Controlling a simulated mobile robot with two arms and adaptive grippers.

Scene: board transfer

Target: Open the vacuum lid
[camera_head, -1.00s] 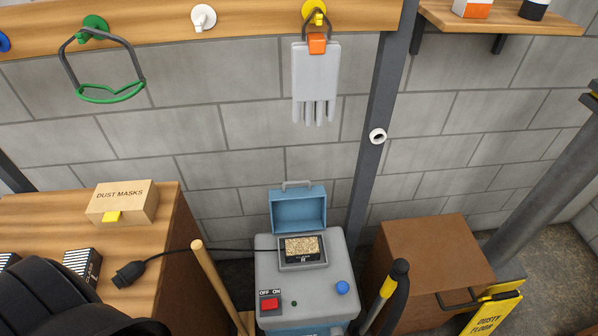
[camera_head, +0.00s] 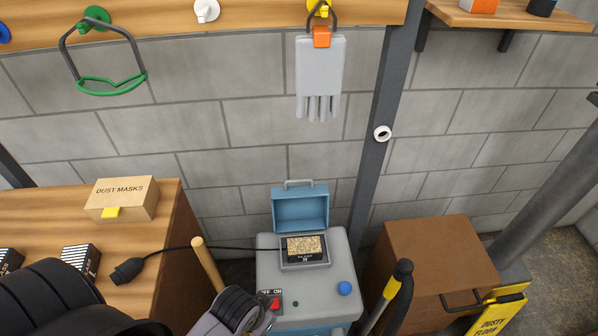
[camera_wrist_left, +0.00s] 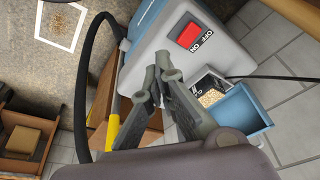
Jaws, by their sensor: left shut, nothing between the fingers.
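The vacuum (camera_head: 330,260) has a grey top and blue body, and it stands at bottom middle in the head view. Its blue lid (camera_head: 300,209) stands raised at the back, handle on top, with the opening and a tan-filled tray (camera_head: 305,247) exposed. The lid (camera_wrist_left: 240,106) also shows at the right in the left wrist view. The red switch (camera_wrist_left: 190,36) is on the vacuum's top. My left gripper (camera_wrist_left: 166,82) is shut and empty, close by the vacuum's switch side. In the head view it is partly cut off at the bottom. My right gripper is out of view.
A wooden bench (camera_head: 40,205) at left holds a dust mask box (camera_head: 120,196) and a black plug whose cord runs to the vacuum. A wooden stick (camera_head: 206,262) rises left of the vacuum. A black and yellow handle (camera_head: 389,292) and brown box (camera_head: 440,250) stand right.

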